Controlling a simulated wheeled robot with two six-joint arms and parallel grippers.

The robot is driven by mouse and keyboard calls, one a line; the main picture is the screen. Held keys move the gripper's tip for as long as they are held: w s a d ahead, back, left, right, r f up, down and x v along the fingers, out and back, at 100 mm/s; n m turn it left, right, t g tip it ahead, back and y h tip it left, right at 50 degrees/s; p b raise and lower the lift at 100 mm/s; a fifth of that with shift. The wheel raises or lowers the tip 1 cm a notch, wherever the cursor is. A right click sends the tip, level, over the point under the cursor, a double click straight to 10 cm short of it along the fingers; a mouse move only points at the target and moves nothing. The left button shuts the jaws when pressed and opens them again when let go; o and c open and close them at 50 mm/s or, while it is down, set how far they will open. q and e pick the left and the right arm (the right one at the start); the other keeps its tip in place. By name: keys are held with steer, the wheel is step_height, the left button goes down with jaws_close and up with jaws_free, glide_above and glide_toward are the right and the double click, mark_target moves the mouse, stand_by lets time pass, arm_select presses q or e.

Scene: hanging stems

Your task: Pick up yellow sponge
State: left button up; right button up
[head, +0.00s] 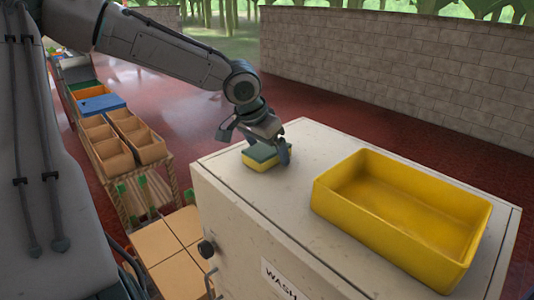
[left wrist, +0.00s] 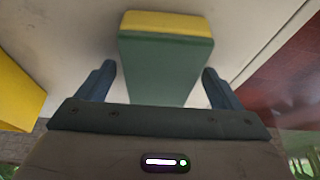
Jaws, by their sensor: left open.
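The yellow sponge (head: 262,155) has a green top layer and lies on the pale top of the white cabinet (head: 325,150). My left gripper (head: 265,146) is open right at the sponge, coming down from above. In the left wrist view the sponge (left wrist: 167,60) shows its green face and a yellow end, and it reaches between the two blue fingers of my left gripper (left wrist: 158,85). A gap shows between the sponge and each finger. My right gripper is not in view.
A yellow bin (head: 400,215), empty, stands on the cabinet to the right of the sponge. A wooden rack with orange boxes (head: 137,140) and a blue lid (head: 101,104) stands at the left. A stone wall (head: 400,65) is behind. The cabinet top between sponge and bin is clear.

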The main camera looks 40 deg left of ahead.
arm_select(q)
steer(key=shift+f, duration=0.1)
steer(key=shift+c, duration=0.7)
steer(key=c, duration=0.9)
